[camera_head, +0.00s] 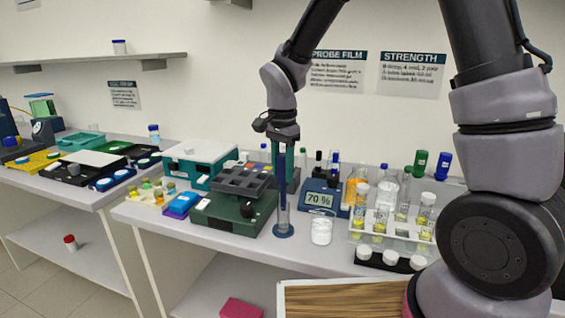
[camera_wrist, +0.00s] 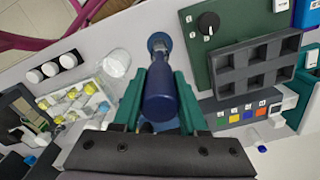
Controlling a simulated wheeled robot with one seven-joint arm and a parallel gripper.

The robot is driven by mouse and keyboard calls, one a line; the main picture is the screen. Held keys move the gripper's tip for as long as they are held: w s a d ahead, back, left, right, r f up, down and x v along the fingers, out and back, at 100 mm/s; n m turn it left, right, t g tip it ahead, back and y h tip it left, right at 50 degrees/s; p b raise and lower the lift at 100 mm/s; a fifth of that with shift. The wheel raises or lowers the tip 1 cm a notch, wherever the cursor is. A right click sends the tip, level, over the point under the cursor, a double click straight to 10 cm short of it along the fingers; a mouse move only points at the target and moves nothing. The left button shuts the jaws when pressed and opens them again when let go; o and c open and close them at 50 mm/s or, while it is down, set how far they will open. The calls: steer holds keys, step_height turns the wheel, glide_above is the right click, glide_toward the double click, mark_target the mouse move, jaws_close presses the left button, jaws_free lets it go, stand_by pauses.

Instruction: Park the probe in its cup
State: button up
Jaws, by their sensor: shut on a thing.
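My gripper (camera_head: 284,150) is shut on the dark blue probe (camera_head: 282,172) and holds it upright, tip down. The probe also fills the middle of the wrist view (camera_wrist: 161,98), between the two green fingers. Straight below is the clear, narrow cup with a blue base (camera_head: 283,231), standing on the bench; its blue base shows in the wrist view (camera_wrist: 158,41). The probe's lower end lines up with this cup and appears to be at or inside its clear wall. How deep it sits I cannot tell.
A green device with a grey block (camera_head: 228,214) stands close left of the cup. A vial rack (camera_head: 395,231) is farther right. The bench front edge is near.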

mark_target(283, 190)
steer(key=shift+f, duration=3.15)
steer(key=o, duration=1.2)
